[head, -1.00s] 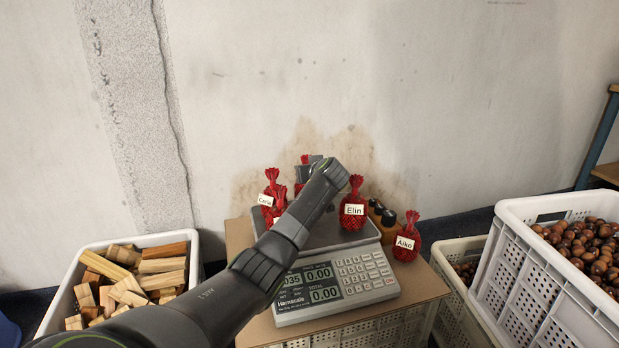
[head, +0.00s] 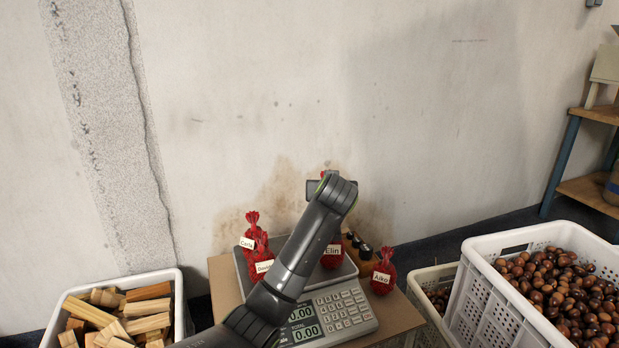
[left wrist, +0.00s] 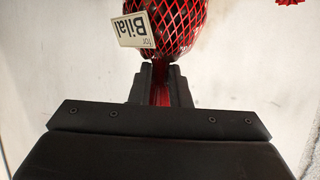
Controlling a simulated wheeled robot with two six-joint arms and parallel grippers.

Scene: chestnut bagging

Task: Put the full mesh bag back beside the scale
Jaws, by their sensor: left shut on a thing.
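My left gripper (left wrist: 160,88) is shut on the gathered red neck of a full red mesh bag (left wrist: 188,28). Its white tag reads "for Bilal" in the left wrist view. In the head view my left arm hides most of this bag, with only a bit of red showing above the wrist. The gripper is raised above and behind the scale (head: 352,322), its fingertips hidden there. Several tagged red bags are around the scale: Carla (head: 252,230), a second bag (head: 262,254) beside it, Elin (head: 333,261), and Aiko (head: 384,268) at the scale's right. My right gripper is not in view.
The scale stands on a cardboard surface (head: 398,312). Small dark-capped bottles (head: 364,251) stand between Elin and Aiko. A white crate of chestnuts (head: 466,305) is at right, a crate of wood blocks (head: 62,311) at left. The wall is behind.

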